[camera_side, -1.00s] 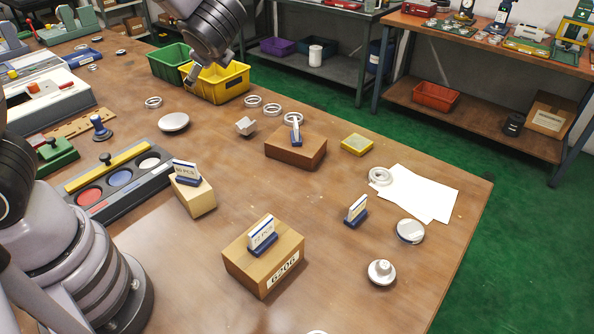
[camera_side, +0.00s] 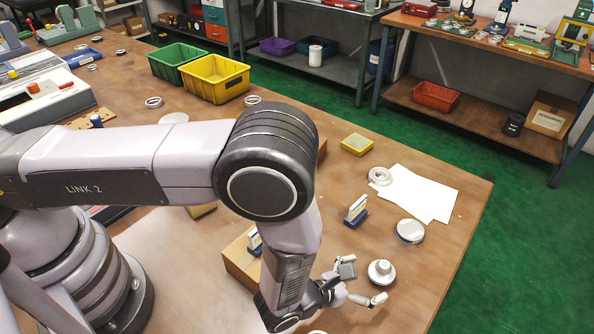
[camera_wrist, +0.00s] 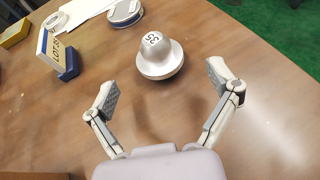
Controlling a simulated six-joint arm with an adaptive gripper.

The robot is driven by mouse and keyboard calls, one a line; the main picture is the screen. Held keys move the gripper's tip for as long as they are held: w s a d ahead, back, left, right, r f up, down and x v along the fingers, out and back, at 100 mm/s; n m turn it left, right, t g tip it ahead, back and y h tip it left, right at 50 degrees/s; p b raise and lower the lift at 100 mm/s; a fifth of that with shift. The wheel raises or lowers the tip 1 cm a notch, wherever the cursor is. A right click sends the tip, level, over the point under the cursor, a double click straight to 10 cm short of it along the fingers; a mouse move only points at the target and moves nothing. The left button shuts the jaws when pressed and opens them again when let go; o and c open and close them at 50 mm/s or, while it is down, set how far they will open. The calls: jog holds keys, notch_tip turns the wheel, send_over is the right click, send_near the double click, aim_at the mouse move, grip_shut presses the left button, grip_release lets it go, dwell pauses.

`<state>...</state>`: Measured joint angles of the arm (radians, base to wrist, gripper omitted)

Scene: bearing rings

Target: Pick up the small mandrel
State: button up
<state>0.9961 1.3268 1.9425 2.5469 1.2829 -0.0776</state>
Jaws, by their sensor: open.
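The small mandrel (camera_side: 381,270) is a silver stepped piece with a wide round base, standing upright on the table near its right front part.
A blue-based sign (camera_side: 356,211) stands left of a round silver-and-blue item (camera_side: 410,231). A cardboard box (camera_side: 240,263) is behind my arm. White sheets (camera_side: 428,195) with rings (camera_side: 380,176) lie farther back. A yellow box (camera_side: 357,144) sits beyond. The table's right edge is close.

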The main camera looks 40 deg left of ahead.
aim_at(377, 273)
jog(key=x, duration=0.5)
jog(key=shift+r, duration=0.1)
jog(key=c, duration=1.3)
